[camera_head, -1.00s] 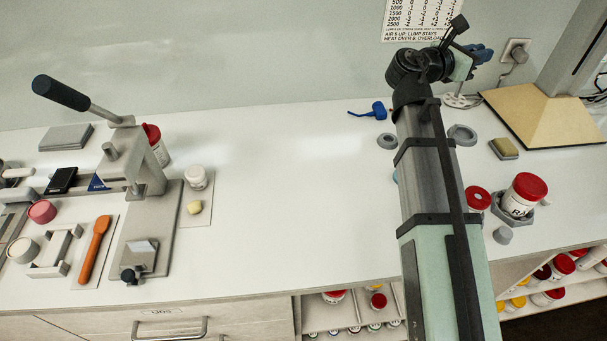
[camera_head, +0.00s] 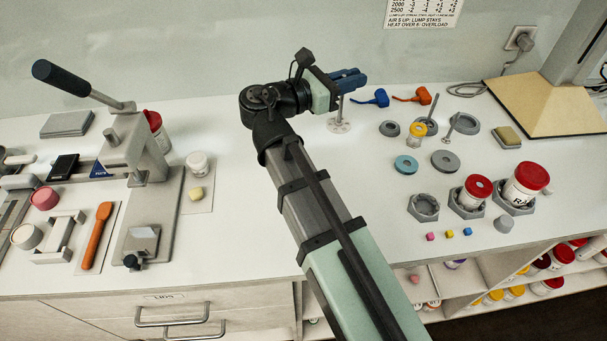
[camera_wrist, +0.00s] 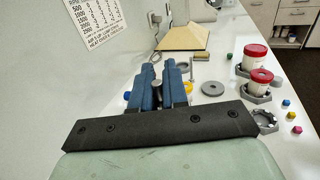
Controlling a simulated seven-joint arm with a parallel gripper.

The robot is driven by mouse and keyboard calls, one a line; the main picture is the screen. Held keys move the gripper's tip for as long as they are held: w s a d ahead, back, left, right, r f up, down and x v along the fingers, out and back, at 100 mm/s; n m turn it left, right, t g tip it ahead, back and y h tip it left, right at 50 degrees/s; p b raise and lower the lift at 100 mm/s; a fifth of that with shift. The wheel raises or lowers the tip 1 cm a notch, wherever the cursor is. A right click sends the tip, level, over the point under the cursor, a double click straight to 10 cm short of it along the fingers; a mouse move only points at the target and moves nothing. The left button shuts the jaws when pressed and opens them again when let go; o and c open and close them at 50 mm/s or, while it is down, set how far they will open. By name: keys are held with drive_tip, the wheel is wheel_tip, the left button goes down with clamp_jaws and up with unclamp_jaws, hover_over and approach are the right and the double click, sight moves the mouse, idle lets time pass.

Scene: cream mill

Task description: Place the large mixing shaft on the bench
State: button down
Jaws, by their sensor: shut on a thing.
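My gripper (camera_head: 349,79) is shut on the large mixing shaft (camera_head: 340,108), near its top, over the back middle of the bench (camera_head: 250,235). The shaft is a grey metal rod, roughly upright, with a round holed disc at its lower end. The disc is at or just above the white bench top; I cannot tell whether it touches. In the wrist view the blue fingers (camera_wrist: 162,90) close around the dark top of the shaft (camera_wrist: 157,87); its lower part is hidden.
A blue piece (camera_head: 376,98) and an orange piece (camera_head: 414,96) lie just right of the shaft. Grey rings, smaller shafts and red-lidded jars (camera_head: 526,183) stand farther right. A lever press (camera_head: 130,150) stands at left. The bench between press and shaft is clear.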

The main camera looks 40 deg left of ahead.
drive_tip(key=d+f+v, duration=0.1)
drive_tip(key=f+v, duration=0.1)
drive_tip(key=v, duration=0.7)
wheel_tip(320, 180, down, 10)
drive_tip(key=shift+s+a+y, duration=0.2)
drive_tip(key=shift+s+y, duration=0.1)
drive_tip(key=shift+s, duration=0.05)
drive_tip(key=shift+r, duration=0.1)
drive_tip(key=c, duration=1.1)
unclamp_jaws()
drive_tip(key=shift+c, duration=0.2)
drive_tip(key=shift+s+a, duration=0.15)
drive_tip(key=shift+s, duration=0.1)
drive_tip(key=v, duration=1.1)
drive_tip(key=shift+s+a, duration=0.1)
drive_tip(key=shift+s, duration=0.1)
